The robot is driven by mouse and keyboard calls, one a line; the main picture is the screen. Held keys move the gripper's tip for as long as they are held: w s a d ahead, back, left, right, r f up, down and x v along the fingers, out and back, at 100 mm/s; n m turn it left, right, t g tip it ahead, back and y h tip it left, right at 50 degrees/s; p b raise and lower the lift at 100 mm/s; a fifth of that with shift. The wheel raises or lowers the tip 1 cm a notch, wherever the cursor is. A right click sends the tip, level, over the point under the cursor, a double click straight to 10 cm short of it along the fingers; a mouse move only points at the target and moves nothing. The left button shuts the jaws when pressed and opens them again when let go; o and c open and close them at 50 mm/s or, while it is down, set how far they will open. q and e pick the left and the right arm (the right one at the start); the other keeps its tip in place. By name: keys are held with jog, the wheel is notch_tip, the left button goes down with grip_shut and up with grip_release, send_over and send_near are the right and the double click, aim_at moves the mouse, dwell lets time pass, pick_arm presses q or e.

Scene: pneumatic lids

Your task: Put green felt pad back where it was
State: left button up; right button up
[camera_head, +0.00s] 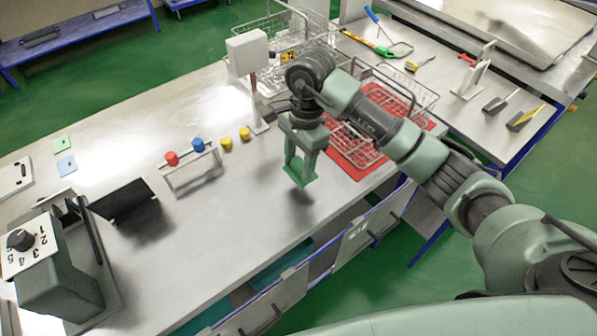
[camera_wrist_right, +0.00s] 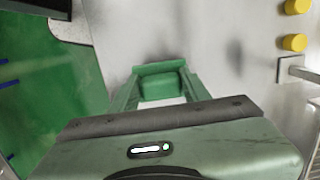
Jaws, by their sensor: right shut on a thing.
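My right gripper (camera_head: 301,176) is above the front part of the grey worktable, with a soft shadow below it. It is shut on the green felt pad (camera_wrist_right: 160,82), which shows as a small green piece between the fingertips in the right wrist view. In the head view the pad is hard to tell from the green fingers. A flat light green square (camera_head: 62,144) and a flat light blue square (camera_head: 66,165) lie at the left of the table. My left gripper is not in view.
A small rack with red and blue caps (camera_head: 185,158) and two yellow cylinders (camera_head: 245,133) stand left of the gripper. A wire basket on a red mat (camera_head: 350,160) is at right. A box with a numbered dial (camera_head: 55,265) stands at lower left.

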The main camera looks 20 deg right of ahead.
aim_at(298, 177)
notch_tip(298, 177, down, 4)
jog(key=shift+f+p, duration=0.1)
jog(key=shift+p, duration=0.45)
jog(key=shift+f, duration=0.3)
jog(key=shift+f, duration=0.15)
jog(key=o, duration=1.3)
